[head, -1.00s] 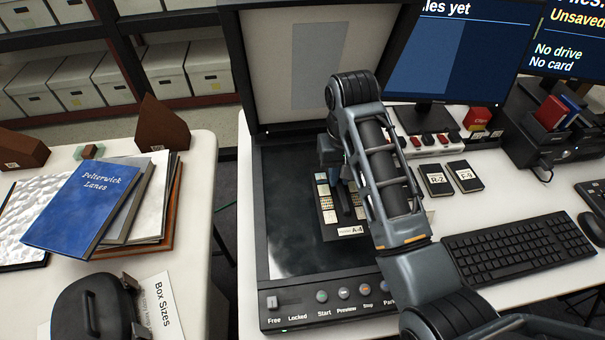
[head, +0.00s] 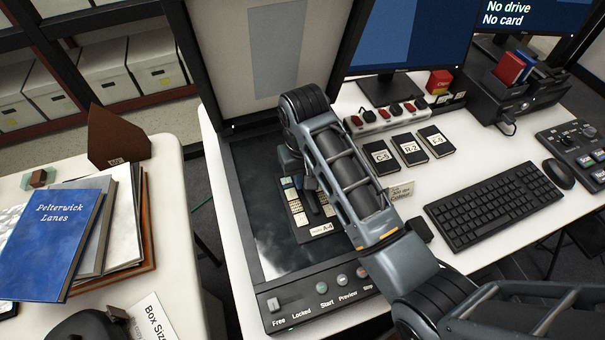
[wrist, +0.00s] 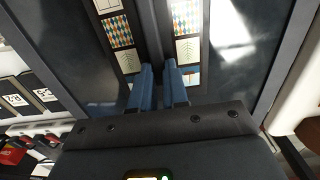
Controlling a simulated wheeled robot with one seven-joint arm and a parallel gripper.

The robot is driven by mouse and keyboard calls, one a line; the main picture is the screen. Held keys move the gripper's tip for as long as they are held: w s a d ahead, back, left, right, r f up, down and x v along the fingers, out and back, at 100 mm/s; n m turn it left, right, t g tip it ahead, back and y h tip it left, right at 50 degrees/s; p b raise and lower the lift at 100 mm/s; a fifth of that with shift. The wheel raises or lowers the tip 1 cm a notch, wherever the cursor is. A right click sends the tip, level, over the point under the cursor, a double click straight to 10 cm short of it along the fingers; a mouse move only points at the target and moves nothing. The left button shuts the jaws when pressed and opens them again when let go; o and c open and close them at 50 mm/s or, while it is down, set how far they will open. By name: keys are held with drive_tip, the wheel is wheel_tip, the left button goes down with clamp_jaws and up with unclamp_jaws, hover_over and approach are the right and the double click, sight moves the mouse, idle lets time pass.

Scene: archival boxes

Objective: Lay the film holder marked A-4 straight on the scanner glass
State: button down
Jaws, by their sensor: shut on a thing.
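The film holder marked A-4 (head: 297,216) is a dark frame with two columns of small pictures and a white label at its near end. It is over the dark scanner glass (head: 268,245), looking roughly in line with the glass edges. In the wrist view the holder (wrist: 119,35) shows on both sides of my fingers. My gripper (head: 309,188) is shut on the holder's middle bar; its blue fingers (wrist: 163,85) show in the wrist view. My arm hides part of the holder and glass. I cannot tell whether the holder touches the glass.
The scanner lid (head: 230,60) stands open behind. Holders C-5 (head: 381,157), R-2 (head: 409,149) and F-9 (head: 436,141) lie right of the scanner, near a small card (head: 400,192) and the keyboard (head: 492,212). Books (head: 60,240) lie on the left table. The front glass is clear.

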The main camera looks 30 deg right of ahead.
drive_tip(key=c, duration=1.1)
unclamp_jaws()
